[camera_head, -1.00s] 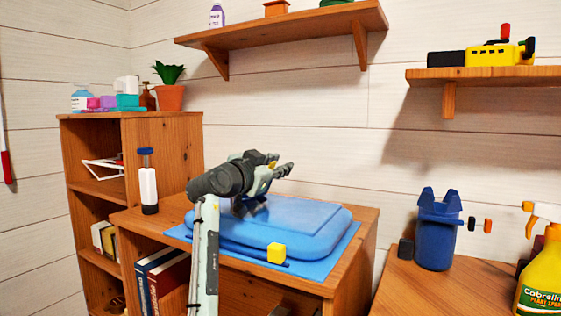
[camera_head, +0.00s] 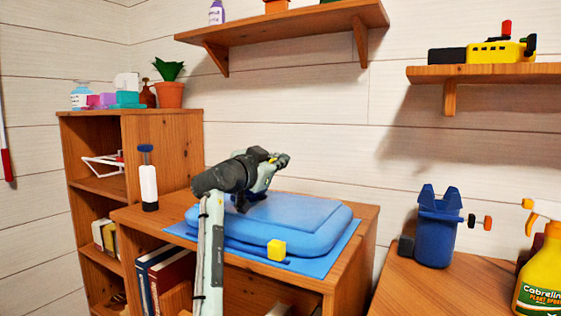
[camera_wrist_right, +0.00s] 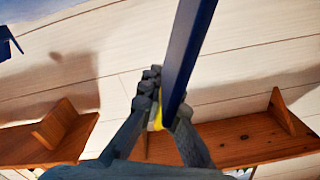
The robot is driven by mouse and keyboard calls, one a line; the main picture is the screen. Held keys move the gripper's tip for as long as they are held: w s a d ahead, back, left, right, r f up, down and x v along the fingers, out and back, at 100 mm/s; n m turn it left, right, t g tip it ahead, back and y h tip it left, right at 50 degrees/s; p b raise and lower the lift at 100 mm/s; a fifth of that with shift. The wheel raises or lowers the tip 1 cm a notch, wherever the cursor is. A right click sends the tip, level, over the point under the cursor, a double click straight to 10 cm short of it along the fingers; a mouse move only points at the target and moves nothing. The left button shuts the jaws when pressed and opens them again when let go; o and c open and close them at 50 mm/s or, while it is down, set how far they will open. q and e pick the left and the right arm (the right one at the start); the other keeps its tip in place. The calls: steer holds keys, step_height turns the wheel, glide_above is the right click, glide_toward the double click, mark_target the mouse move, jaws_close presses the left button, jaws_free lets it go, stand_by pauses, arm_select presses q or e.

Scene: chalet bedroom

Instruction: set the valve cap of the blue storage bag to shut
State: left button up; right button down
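The blue storage bag (camera_head: 300,215) lies puffed up on a blue mat (camera_head: 345,252) on the wooden cabinet. My right gripper (camera_head: 280,160) is above the back of the bag, pointing right. A small dark part (camera_head: 241,204) shows under the wrist, near the bag's top. In the right wrist view, the fingers (camera_wrist_right: 160,108) are close together, with yellow between them and a dark blue bar (camera_wrist_right: 185,55) across them. I cannot tell whether they grip it. My left gripper is out of view.
A white pump-like bottle with a blue top (camera_head: 148,180) stands at the cabinet's left end. A wall shelf (camera_head: 290,30) hangs above. A blue holder (camera_head: 438,235) and a yellow spray bottle (camera_head: 543,275) stand on the right table (camera_head: 430,290).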

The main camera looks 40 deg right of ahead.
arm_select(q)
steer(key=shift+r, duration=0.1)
arm_select(e)
steer(key=shift+w, duration=0.1)
steer(key=shift+w+a+r+n, duration=0.1)
steer(key=shift+n, duration=0.2)
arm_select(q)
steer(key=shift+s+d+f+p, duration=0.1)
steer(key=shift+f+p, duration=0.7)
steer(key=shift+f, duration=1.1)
arm_select(e)
steer(key=shift+w+a+r+n, duration=0.1)
steer(key=shift+w+a+n, duration=0.2)
steer(key=shift+w+n, duration=0.5)
steer(key=shift+w+a+n, duration=0.35)
steer(key=shift+w+n, duration=0.3)
steer(key=shift+n, duration=0.2)
steer(key=shift+w+a+r+n, duration=0.1)
steer(key=shift+w+a+n, duration=0.2)
steer(key=shift+w+n, duration=0.5)
steer(key=shift+f, duration=0.1)
steer(key=shift+f, duration=0.15)
steer(key=c, duration=1.8)
jaws_free()
steer(key=shift+w+a, duration=0.1)
steer(key=shift+c, duration=0.2)
steer(key=shift+o, duration=0.6)
